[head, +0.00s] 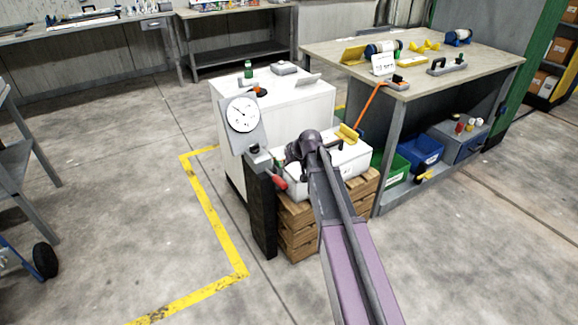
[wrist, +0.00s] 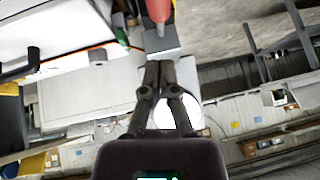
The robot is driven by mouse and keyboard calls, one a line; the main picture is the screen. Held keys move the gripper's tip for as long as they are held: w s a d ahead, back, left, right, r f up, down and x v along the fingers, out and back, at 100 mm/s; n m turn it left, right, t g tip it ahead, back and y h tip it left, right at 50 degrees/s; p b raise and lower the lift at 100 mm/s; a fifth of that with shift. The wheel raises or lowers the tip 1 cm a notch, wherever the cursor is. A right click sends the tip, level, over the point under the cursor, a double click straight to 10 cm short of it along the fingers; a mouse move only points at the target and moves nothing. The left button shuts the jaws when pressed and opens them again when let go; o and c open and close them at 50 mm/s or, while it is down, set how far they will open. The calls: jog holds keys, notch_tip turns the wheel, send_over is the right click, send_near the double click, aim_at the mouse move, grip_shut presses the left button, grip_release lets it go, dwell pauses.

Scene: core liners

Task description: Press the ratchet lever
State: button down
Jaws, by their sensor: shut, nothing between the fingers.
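I cannot tell whether the tips touch the block. A white round dial (head: 243,114) is on a grey plate above the lever.
A white cabinet (head: 286,105) stands behind the post. A white box (head: 345,165) rests on wooden crates (head: 298,238) beside it, partly behind my arm. A workbench (head: 475,62) is at right. Floor inside the yellow line (head: 222,240) is clear at left.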

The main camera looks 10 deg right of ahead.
aim_at(280, 178)
jog(key=b+x, duration=0.1)
jog(key=x, duration=0.1)
jog(key=shift+f+b, duration=0.4)
jog(key=shift+s+a+f+b, duration=0.1)
jog(key=shift+s+f+b, duration=0.1)
jog(key=shift+f+b, duration=0.6)
jog(key=shift+s+a+f+b, duration=0.1)
jog(key=shift+s+f+b, duration=0.15)
jog(key=shift+f+b, duration=0.5)
